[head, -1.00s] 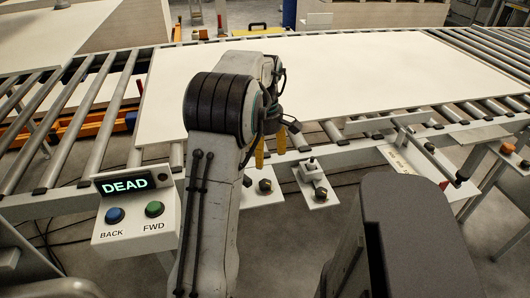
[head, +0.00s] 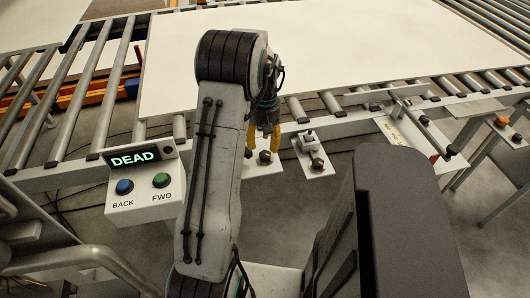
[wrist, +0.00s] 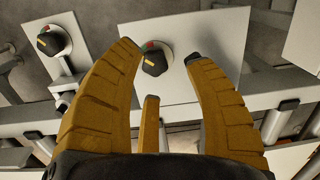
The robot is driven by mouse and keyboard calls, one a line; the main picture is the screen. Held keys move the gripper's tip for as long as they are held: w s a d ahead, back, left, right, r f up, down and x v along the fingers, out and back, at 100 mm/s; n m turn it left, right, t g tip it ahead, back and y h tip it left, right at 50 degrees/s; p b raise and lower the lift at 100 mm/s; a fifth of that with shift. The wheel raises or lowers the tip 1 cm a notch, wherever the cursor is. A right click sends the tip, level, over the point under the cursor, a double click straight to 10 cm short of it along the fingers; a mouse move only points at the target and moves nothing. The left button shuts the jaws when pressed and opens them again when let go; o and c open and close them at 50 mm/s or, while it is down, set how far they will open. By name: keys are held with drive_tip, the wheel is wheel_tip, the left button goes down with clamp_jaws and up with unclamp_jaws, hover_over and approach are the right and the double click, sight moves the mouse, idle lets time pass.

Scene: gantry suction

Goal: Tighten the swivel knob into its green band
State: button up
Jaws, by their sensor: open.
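A dark knob (wrist: 153,62) with an orange pointer line sits on a white plate (wrist: 205,85); its collar shows red and green marks. In the head view this knob (head: 265,157) is just by my fingertips. My gripper (wrist: 158,52) is open, its yellow fingers on either side of the knob, with a shorter third finger below it; whether they touch it I cannot tell. My gripper also shows in the head view (head: 262,146), partly behind my arm. A second knob (wrist: 53,42) with a similar marked collar stands on the neighbouring plate. No label tells which is the swivel knob.
A control box reading DEAD (head: 133,160), with a blue BACK button (head: 125,187) and a green FWD button (head: 161,180), stands left. A large white board (head: 330,60) lies on the roller conveyor. A small clamp-like fitting (head: 306,139) is beside the second knob.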

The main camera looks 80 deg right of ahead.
sight(265, 154)
drive_tip(key=m, duration=0.1)
drive_tip(key=d+m, duration=0.1)
drive_tip(key=m, duration=0.3)
drive_tip(key=shift+d+f+h, duration=0.1)
drive_tip(key=shift+d+h, duration=0.15)
drive_tip(key=shift+h, duration=0.05)
drive_tip(key=shift+d+m, duration=0.15)
drive_tip(key=shift+m, duration=0.95)
drive_tip(key=shift+f, duration=3.65)
